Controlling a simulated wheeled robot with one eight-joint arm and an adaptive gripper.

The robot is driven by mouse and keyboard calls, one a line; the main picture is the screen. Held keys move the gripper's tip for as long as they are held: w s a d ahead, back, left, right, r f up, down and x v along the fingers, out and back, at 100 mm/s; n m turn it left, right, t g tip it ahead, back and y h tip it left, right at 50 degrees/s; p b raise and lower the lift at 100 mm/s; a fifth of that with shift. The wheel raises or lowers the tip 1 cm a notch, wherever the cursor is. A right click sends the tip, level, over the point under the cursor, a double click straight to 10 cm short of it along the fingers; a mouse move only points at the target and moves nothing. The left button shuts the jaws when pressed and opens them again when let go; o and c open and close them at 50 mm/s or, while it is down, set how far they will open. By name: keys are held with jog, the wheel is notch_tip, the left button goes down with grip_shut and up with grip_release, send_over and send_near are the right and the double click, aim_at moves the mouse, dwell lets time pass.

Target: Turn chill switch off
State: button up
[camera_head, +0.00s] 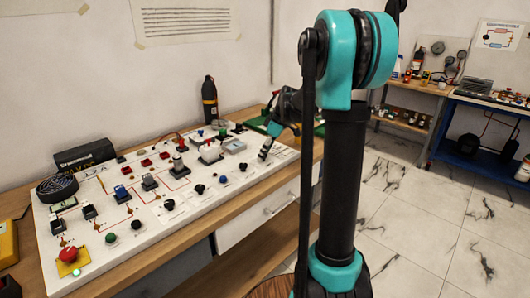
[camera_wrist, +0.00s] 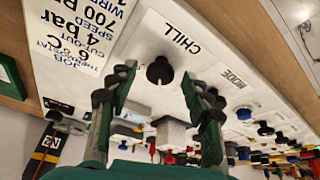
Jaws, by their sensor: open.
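The chill switch (camera_wrist: 160,70) is a round black knob on the white panel (camera_wrist: 100,22), beside the printed word CHILL in the wrist view. Which way its pointer faces is too small to tell. My gripper (camera_wrist: 159,78) is open, with one green-and-black finger on each side of the knob in that view. Whether the fingers touch it, or how far off they are, I cannot tell. In the head view my gripper (camera_head: 266,148) is low over the right end of the panel (camera_head: 120,262), and I cannot pick out the chill switch there.
A knob (camera_wrist: 243,113) by the word MODE sits next to the chill switch. More knobs, switches and a red emergency button (camera_head: 68,255) fill the panel. A dark bottle (camera_head: 210,98) stands behind it. The panel lies on a wooden bench (camera_head: 150,268) against the wall.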

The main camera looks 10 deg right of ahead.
jog(key=v, duration=1.2)
jog(key=shift+s, duration=0.1)
